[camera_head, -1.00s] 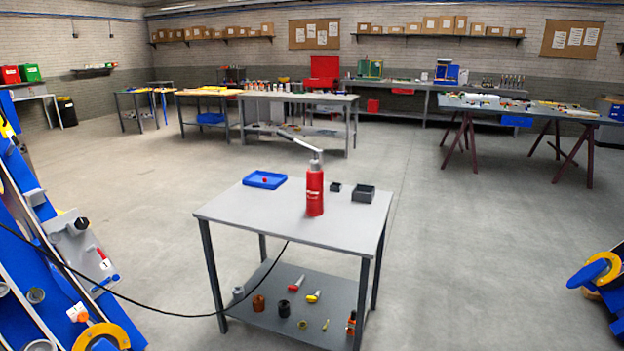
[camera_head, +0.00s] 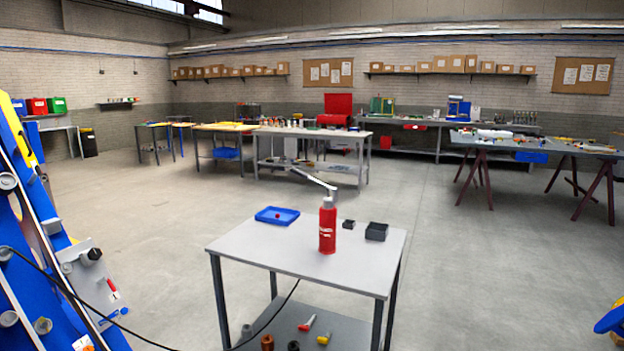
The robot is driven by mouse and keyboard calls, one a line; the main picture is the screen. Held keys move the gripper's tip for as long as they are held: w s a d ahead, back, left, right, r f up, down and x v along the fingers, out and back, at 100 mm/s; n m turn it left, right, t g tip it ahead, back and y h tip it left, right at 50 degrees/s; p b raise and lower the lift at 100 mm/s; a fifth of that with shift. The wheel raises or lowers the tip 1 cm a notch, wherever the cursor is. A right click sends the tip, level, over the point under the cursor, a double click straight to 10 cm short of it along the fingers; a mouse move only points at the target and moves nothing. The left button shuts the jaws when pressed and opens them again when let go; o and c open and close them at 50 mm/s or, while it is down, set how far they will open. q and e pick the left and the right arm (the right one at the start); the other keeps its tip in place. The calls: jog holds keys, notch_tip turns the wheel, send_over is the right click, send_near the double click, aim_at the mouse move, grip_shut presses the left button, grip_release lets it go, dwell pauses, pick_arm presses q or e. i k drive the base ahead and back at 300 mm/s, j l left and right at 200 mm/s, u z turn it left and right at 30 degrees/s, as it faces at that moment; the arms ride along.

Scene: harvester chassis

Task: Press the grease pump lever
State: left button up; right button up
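The red grease pump (camera_head: 327,228) stands upright on a small grey table (camera_head: 270,252) in the head view. Its pale lever (camera_head: 313,180) rises from the pump's top and slants up to the left. A black hose or cable (camera_head: 270,318) runs from under the table toward the blue machine at the left. Neither of my grippers is in view, and nothing touches the pump or lever.
A blue tray (camera_head: 277,215) with a small red item and two dark boxes (camera_head: 376,231) share the tabletop. Blue machine parts (camera_head: 40,240) stand close at the left. Workbenches (camera_head: 310,150) line the back. Open floor surrounds the table.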

aim_at(306, 176)
jog(key=i+j+z, duration=0.5)
jog(key=i+j, duration=0.7)
jog(key=i, duration=0.15)
